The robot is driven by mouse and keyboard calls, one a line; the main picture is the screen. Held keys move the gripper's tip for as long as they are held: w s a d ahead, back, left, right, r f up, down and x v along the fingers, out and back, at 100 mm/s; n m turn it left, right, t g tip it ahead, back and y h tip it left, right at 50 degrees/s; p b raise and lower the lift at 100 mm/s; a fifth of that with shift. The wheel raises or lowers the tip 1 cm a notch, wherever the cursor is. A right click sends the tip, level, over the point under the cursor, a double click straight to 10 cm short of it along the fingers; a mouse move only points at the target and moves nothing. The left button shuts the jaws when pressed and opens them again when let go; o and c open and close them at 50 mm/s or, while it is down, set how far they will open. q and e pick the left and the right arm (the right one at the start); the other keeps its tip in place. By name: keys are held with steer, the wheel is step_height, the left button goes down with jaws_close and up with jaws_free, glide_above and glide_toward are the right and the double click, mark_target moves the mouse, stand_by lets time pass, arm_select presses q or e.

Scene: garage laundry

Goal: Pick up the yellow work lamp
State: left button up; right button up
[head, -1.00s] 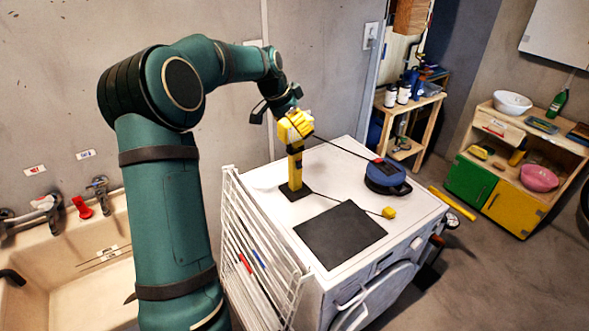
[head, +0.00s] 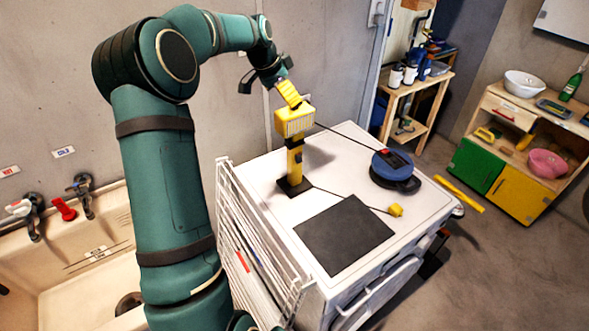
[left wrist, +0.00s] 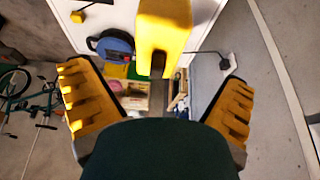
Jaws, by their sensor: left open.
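The yellow work lamp (head: 295,122) stands upright on the white washing machine. It has a yellow head, a thin yellow and black stem and a dark square base. My left gripper (head: 287,93), with yellow ridged finger pads, is just above and behind the lamp head in the head view. In the left wrist view, my left gripper (left wrist: 156,78) is wide open, and the lamp (left wrist: 163,28) shows beyond and between the two fingers, with no finger closed on it. Whether a finger touches it I cannot tell. My right gripper is not in view.
A blue cable reel (head: 393,168) and a dark mat (head: 344,235) lie on the washing machine (head: 345,155). A cord with a yellow plug (head: 396,210) runs across its top. A white drying rack (head: 250,240) stands at its left side, and a sink (head: 80,255) is further left.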

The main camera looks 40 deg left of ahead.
mark_target(295, 113)
arm_select(q)
steer(key=shift+w+p+x, duration=0.15)
steer(key=shift+x, duration=1.85)
steer(key=shift+w+p+x, duration=0.15)
steer(key=shift+w+x, duration=0.05)
steer(key=shift+x, duration=1.75)
steer(key=shift+d+r, duration=0.1)
steer(key=shift+r, duration=0.15)
steer(key=c, duration=1.4)
